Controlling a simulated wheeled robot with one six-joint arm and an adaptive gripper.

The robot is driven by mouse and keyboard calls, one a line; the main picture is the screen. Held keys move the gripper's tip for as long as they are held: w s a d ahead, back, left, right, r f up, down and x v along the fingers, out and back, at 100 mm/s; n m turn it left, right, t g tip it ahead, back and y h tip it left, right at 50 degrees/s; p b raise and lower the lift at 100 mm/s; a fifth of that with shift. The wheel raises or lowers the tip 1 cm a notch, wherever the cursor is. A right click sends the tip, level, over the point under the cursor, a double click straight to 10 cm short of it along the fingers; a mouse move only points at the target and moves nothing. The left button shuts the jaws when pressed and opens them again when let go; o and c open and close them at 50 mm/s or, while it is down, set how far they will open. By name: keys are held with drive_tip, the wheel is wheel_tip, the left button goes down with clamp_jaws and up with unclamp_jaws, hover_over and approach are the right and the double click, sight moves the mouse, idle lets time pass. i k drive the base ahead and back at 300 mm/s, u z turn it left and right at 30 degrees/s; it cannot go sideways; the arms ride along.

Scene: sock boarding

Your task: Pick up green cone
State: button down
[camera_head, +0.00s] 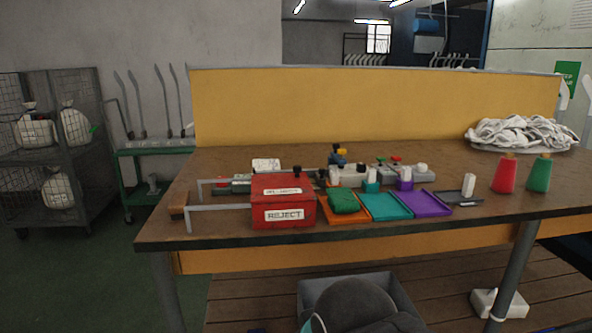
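A green cone (540,175) stands upright on the brown table (430,228), near its right end. It has a flat, tan-coloured top. A red cone (504,176) of similar shape stands just to its left, with a small gap between them. Nothing covers the green cone. My gripper is not in view, so I cannot see whether it is open or holding anything.
A pile of white cloth (522,133) lies behind the cones. A red reject box (284,203), orange, teal (384,207) and purple (427,203) trays sit left of them. A yellow panel (375,103) closes the table's back. Table in front of the cones is clear.

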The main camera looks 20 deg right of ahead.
sight(538, 180)
drive_tip(key=z, duration=1.6)
